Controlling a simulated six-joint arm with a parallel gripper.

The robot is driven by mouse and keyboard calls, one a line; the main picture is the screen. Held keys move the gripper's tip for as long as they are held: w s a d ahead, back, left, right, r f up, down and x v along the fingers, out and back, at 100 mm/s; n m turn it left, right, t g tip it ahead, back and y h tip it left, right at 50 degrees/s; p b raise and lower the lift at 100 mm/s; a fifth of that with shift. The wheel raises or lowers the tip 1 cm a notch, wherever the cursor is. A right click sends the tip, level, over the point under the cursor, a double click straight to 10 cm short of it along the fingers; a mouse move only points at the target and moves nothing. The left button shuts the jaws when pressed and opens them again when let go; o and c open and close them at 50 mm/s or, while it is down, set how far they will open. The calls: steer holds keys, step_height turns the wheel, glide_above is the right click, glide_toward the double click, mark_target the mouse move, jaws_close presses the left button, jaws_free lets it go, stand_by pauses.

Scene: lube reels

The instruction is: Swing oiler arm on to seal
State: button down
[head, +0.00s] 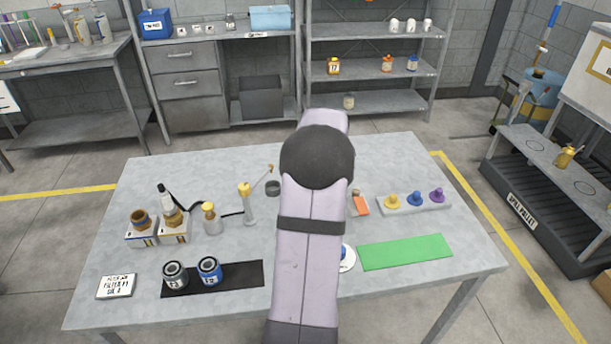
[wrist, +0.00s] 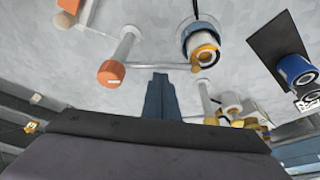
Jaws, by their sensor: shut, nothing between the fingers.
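In the wrist view, my gripper (wrist: 160,78) is shut and empty, its fingertips right beside the oiler's thin arm (wrist: 155,66). The oiler is a pale post with an orange cap (wrist: 111,73). Its arm reaches right from the cap, and the tan tip (wrist: 195,67) lies close to the lower edge of a yellow ring (wrist: 209,52), which looks like the seal, on a dark blue round body (wrist: 190,30). I cannot tell whether the tip touches the ring. In the head view my own arm hides my gripper and the orange-capped post; a white disc (head: 349,262) partly shows.
A yellow-topped post (head: 245,190) with its own arm stands left of my arm, near bottles and a dark ring (head: 273,188). Two cans stand on a black mat (head: 240,280). A tray of coloured pegs (head: 430,206) and a bare green mat (head: 405,252) lie right.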

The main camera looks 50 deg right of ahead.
step_height(320, 180, up, 10)
steer(key=shift+b, duration=0.3)
stand_by(0.5)
steer(key=shift+w+r, duration=0.1)
